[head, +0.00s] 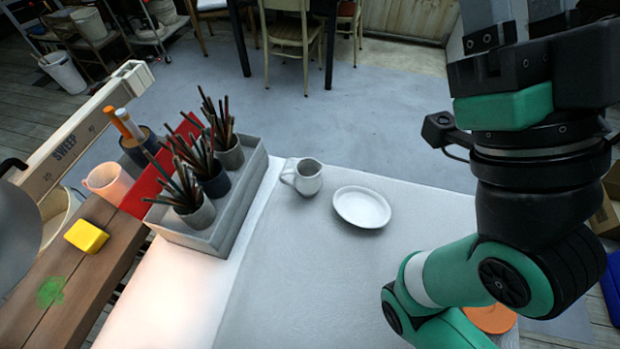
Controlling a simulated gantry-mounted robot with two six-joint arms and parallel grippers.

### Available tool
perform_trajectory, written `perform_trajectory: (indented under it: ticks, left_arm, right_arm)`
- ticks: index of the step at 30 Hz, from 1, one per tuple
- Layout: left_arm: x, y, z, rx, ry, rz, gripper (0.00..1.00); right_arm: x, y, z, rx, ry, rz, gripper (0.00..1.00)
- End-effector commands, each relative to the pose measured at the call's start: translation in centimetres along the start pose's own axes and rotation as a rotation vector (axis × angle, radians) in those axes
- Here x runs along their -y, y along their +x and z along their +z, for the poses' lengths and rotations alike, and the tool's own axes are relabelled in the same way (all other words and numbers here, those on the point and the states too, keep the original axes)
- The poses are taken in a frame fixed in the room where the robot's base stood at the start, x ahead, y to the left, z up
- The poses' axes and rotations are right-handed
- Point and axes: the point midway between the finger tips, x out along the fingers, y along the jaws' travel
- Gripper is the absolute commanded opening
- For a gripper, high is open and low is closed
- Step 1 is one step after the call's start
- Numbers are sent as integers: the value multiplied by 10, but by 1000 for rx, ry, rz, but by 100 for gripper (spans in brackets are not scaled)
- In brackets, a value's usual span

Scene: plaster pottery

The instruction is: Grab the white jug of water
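A small white jug (305,178) with its handle on the left stands upright on the light table, left of a white plate. I cannot tell whether there is water in it. My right arm, green and black, rises at the right of the head view, apart from the jug. Its gripper (520,18) is at the top right corner, far from the jug, and its ends are cut off by the frame edge. No object shows in it. My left gripper is not in view.
A white plate (362,207) lies right of the jug. A grey caddy (222,217) with several brush pots stands to the left. A wooden bench (85,270) holds a yellow block (87,236) and a pink mug (105,182). An orange disc (490,318) shows under my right arm. The table's front middle is clear.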

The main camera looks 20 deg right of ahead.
Motion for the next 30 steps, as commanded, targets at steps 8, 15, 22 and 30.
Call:
perform_trajectory:
  ticks: [8, 15, 22, 30]
  left_arm:
    - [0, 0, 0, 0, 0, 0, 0]
    - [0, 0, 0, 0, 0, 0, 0]
    - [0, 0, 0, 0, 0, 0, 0]
    - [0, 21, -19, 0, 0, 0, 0]
  right_arm:
    - [0, 0, 0, 0, 0, 0, 50]
    - [0, 0, 0, 0, 0, 0, 36]
    - [0, 0, 0, 0, 0, 0, 19]
    - [-1, 20, -18, 3, -1, 3, 19]
